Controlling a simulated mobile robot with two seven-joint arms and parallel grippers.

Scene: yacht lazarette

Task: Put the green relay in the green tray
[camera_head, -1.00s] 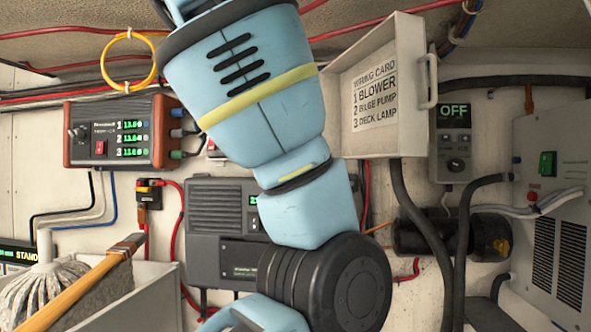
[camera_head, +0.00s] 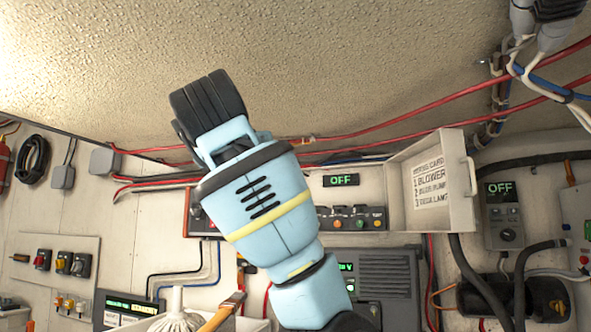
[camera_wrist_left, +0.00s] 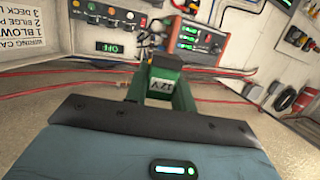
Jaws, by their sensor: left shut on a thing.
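The green relay (camera_wrist_left: 163,70) shows in the left wrist view, with a pale "12 V" label on its face. My left gripper (camera_wrist_left: 166,92) is shut on it; the finger contact is hard to make out against the dark parts. In the head view my blue and black arm fills the middle, but the relay and gripper jaws cannot be made out there. I do not see the green tray in either view. My right gripper is not in view.
A wiring card box (camera_head: 435,190) juts from the wall beside a grey OFF unit (camera_head: 503,215). A switch panel (camera_head: 352,218) sits behind my arm. Red cables (camera_head: 400,130) run under the ceiling.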

